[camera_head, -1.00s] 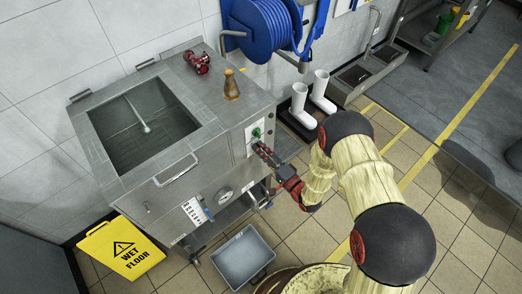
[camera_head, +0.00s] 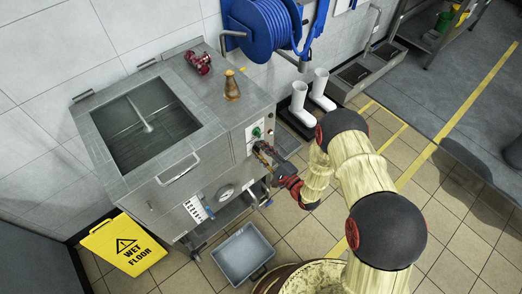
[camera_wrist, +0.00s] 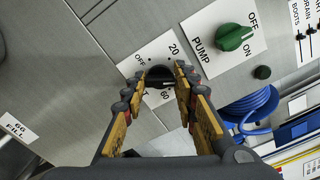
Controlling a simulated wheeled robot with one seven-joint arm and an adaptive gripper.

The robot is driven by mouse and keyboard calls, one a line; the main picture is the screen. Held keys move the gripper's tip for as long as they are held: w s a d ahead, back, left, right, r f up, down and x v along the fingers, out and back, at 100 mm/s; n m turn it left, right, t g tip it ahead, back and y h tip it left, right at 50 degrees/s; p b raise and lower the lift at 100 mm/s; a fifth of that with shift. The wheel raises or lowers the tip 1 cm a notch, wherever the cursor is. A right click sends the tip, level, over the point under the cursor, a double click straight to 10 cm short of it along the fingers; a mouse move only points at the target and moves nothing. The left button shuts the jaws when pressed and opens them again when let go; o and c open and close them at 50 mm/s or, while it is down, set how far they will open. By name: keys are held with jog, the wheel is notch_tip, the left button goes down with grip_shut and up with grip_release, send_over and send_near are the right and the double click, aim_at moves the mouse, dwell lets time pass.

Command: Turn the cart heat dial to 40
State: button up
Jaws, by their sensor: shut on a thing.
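The black heat dial (camera_wrist: 160,80) sits on a white plate (camera_wrist: 150,54) marked OFF, 20 and 60 in the wrist view. My gripper (camera_wrist: 159,70) has a finger on each side of the dial and is shut on it. The fingers hide part of the scale; no 40 mark shows and I cannot read the pointer. In the head view my gripper (camera_head: 261,149) is at the right front panel of the steel mixer cart (camera_head: 225,140) and covers the dial.
A green PUMP knob (camera_wrist: 233,36) is close by the dial; it also shows in the head view (camera_head: 257,132). A small black knob (camera_wrist: 262,72) is below it.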

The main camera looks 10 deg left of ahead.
dwell(0.4)
jog(key=o, duration=1)
jog(key=shift+o, duration=0.8)
jog(key=shift+d, duration=0.1)
jog(key=v, duration=1.1)
jog(key=shift+s+d, duration=0.3)
